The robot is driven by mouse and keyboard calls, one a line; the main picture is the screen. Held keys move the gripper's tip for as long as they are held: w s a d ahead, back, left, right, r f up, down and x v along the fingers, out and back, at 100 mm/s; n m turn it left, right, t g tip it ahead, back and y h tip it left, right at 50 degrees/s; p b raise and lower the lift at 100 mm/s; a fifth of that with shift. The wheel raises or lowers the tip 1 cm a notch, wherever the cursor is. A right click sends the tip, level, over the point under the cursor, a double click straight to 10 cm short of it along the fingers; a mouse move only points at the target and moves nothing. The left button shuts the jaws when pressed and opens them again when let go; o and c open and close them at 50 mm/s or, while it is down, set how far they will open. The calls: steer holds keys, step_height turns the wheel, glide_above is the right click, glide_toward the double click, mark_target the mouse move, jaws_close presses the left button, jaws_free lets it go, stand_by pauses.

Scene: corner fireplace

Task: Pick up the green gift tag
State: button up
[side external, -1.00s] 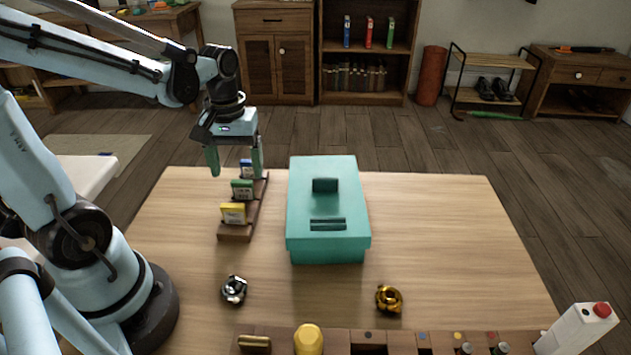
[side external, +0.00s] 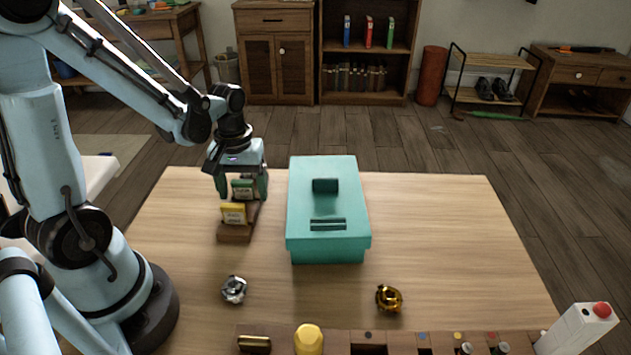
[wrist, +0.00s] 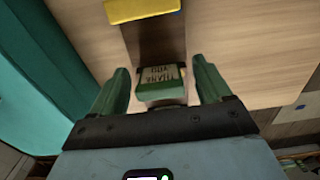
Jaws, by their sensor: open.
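The green gift tag (side external: 243,190) stands in a brown wooden holder (side external: 235,233) on the table. It also shows in the wrist view (wrist: 162,84), with a pale label that reads like "THANK YOU". My gripper (side external: 242,190) is open, with its green fingers on either side of the green tag. In the wrist view my gripper's fingers (wrist: 160,84) leave a gap on both sides of the tag. The yellow tag (side external: 233,213) stands in the same holder, nearer the camera.
A teal box (side external: 328,205) with a raised handle stands close right of the holder. A silver object (side external: 234,289) and a gold object (side external: 389,298) lie toward the front. A wooden rack (side external: 400,342) lines the front edge.

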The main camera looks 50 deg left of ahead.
steer(key=shift+c, duration=0.3)
steer(key=c, duration=1)
steer(key=shift+o, duration=0.2)
steer(key=shift+r, duration=0.1)
steer(key=shift+r, duration=0.75)
steer(key=r, duration=0.3)
steer(key=shift+s+d, duration=0.1)
steer(key=shift+d, duration=0.3)
steer(key=s+d+r, duration=0.2)
steer(key=d+r, duration=0.4)
steer(key=d, duration=0.4)
steer(key=w+d+r, duration=0.5)
steer(key=d, duration=0.5)
steer(key=shift+w+d+n, duration=0.2)
steer(key=shift+w+n, duration=0.2)
